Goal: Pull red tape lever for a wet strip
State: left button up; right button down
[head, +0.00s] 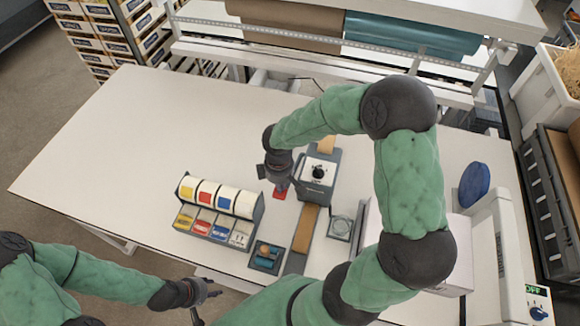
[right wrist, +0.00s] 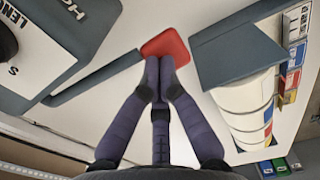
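The tape dispenser (head: 318,174) is a grey machine with a white dial face and a black knob, right of the table's middle. Its lever ends in a flat red pad (head: 280,193), which also shows in the right wrist view (right wrist: 165,46) at the end of a dark bar. My right gripper (head: 281,187) points down at the pad. In the right wrist view its fingertips (right wrist: 160,66) are together and overlap the pad's near edge; I cannot tell whether they touch it. Brown tape (head: 305,226) lies in front of the dispenser. My left gripper (head: 212,303) is open and empty at the table's front edge.
A label rack (head: 219,198) with several coloured rolls stands left of the lever. A small dark tray (head: 266,257) and a grey square holder (head: 341,227) sit nearer the front. The left tabletop (head: 110,150) is clear.

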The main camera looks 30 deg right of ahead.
jog(key=shift+f, duration=0.15)
notch_tip(320, 180, up, 12)
jog(key=p, duration=0.9)
dwell(0.4)
jog(key=shift+s+f, duration=0.1)
dwell(0.4)
